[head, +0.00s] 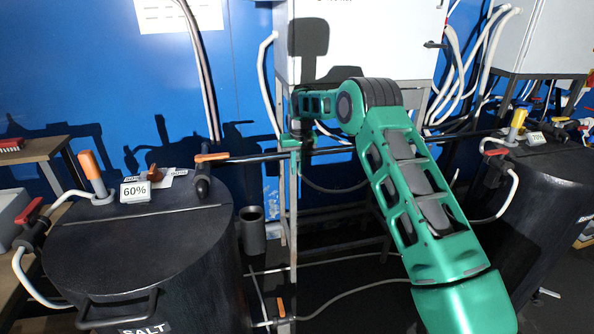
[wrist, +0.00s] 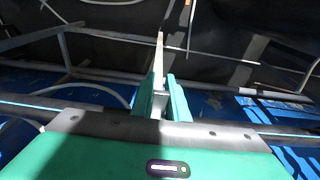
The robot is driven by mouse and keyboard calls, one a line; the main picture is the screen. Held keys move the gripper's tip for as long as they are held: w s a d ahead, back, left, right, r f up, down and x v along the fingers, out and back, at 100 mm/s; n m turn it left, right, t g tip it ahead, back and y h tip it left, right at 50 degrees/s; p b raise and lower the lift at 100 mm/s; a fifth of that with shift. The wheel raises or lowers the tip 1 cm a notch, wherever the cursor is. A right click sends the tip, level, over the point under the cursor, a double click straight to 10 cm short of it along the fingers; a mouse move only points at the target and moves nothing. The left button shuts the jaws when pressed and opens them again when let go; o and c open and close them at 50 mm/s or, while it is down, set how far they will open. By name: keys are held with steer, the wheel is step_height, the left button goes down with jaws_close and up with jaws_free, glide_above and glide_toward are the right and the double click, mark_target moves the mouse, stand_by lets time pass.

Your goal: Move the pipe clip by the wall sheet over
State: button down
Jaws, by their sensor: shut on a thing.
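My gripper (head: 291,141) is at the black horizontal pipe (head: 248,157), in front of the blue wall and right of the drum. Its green fingers (wrist: 163,98) are closed in the wrist view, with a thin pale strip (wrist: 159,55) showing between and beyond them. The held thing is mostly hidden by the fingers; I take it for the pipe clip, but its shape cannot be made out. A white wall sheet (head: 180,14) hangs on the blue wall at the upper left. I cannot tell whether the gripper touches the pipe.
A dark drum (head: 140,245) marked SALT bears a 60% tag (head: 135,191) and an orange-handled valve (head: 212,157). Another dark drum (head: 545,185) stands at the right. White cabinets (head: 370,40) are behind my arm. A metal stand (head: 293,215) and hoses crowd the area below.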

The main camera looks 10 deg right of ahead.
steer(key=shift+w+r+g, duration=0.1)
steer(key=shift+r+g, duration=0.05)
steer(key=shift+g, duration=0.75)
steer(key=shift+r+g, duration=0.15)
steer(key=shift+g, duration=0.35)
steer(key=c, duration=1.7)
jaws_free()
steer(key=shift+a+r, duration=0.1)
steer(key=shift+r, duration=2.4)
steer(key=s+a+r, duration=0.2)
steer(key=a, duration=0.1)
steer(key=s+a+r, duration=0.2)
steer(key=a, duration=0.1)
steer(key=s+a+r, duration=0.2)
steer(key=a, duration=0.2)
